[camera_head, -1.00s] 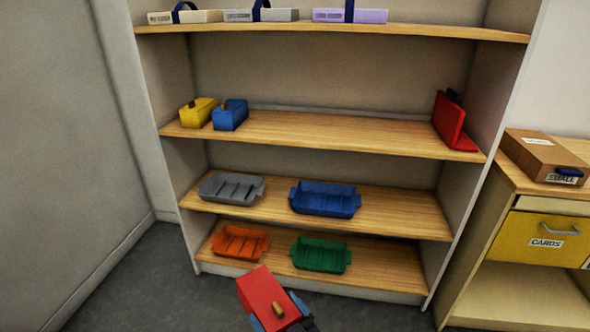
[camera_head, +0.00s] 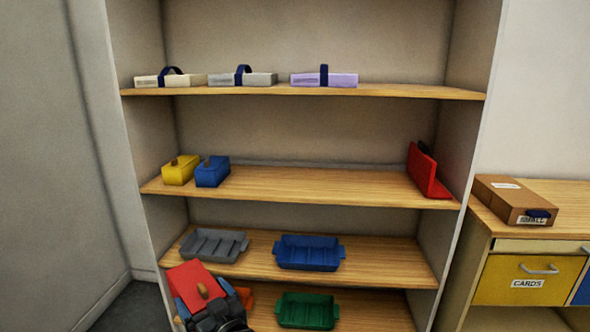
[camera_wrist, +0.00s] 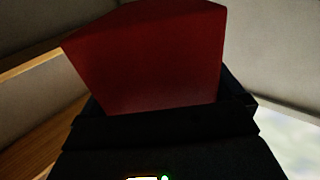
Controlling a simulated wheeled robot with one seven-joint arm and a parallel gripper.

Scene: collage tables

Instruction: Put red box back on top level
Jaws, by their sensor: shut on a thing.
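A red box (camera_head: 190,279) with a tan knob on top is held in my gripper (camera_head: 208,300) at the lower left of the head view, in front of the lower shelves. The red box also fills the middle of the wrist view (camera_wrist: 155,60), above the dark gripper body. My gripper is shut on it. On the shelf unit, a yellow box (camera_head: 179,172) and a blue box (camera_head: 212,174) with similar knobs stand side by side at the left of the second board (camera_head: 300,185). The top board (camera_head: 420,91) carries flat boxes at its left and middle.
A cream case (camera_head: 150,82), a grey case (camera_head: 255,80) and a lilac case (camera_head: 310,81) lie on top. A red holder (camera_head: 428,175) stands at the second board's right. Trays in grey (camera_head: 212,245), blue (camera_head: 308,252) and green (camera_head: 307,311) lie below. A cabinet (camera_head: 480,235) stands right.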

